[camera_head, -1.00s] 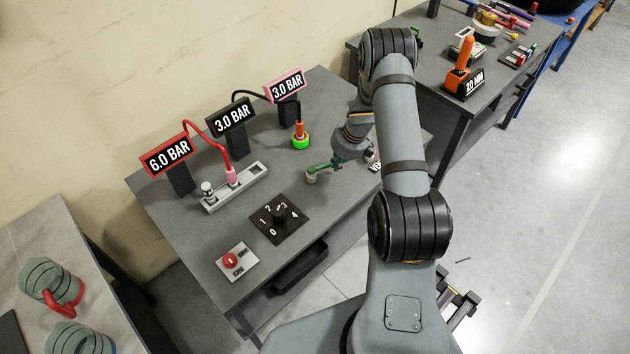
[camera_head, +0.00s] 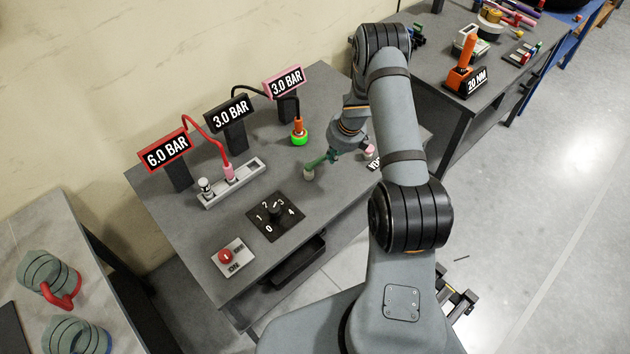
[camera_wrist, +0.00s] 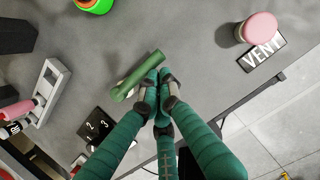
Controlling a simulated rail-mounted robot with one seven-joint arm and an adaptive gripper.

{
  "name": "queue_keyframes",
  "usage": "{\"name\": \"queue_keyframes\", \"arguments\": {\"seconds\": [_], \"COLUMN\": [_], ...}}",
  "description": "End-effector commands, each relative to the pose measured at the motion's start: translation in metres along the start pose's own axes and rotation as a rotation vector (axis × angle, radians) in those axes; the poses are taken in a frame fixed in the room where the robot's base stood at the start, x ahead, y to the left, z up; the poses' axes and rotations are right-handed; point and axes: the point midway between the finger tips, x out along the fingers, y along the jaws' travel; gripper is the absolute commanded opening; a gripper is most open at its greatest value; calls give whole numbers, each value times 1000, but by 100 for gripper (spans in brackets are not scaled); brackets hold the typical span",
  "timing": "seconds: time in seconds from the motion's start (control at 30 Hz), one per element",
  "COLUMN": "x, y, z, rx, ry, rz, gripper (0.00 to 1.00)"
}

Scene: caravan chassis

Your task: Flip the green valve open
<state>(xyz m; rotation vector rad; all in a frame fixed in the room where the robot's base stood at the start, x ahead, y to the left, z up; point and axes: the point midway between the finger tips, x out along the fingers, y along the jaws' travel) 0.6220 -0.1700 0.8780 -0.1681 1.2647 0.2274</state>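The green valve lever (camera_wrist: 138,76) shows in the wrist view on the grey table, slanting up to the right from a short pale post. In the head view the green valve (camera_head: 309,172) stands near the middle of the table, partly covered by my gripper. My gripper (camera_wrist: 162,82) has several teal fingers drawn together at the tips, with nothing seen between them. The tips are right beside the lever's right part; I cannot tell whether they touch it. In the head view my gripper (camera_head: 334,153) is small and partly hidden by my arm.
A pink-topped knob (camera_wrist: 260,28) stands by the VENT label (camera_wrist: 262,60). A hose fitting with a green ring (camera_head: 299,138) is behind the valve. A dial (camera_head: 275,217), a red button (camera_head: 226,257) and a grey socket strip (camera_head: 232,184) are to the left.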

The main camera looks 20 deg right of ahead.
Motion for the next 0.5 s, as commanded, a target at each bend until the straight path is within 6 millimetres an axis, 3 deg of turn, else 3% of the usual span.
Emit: {"name": "queue_keyframes", "arguments": {"seconds": [0.33,0.5], "x": [1,-2], "y": [0,-1], "z": [-2,-16], "rx": [-1,-1], "ry": [-1,-3], "rz": [0,-1], "gripper": [0,0]}}
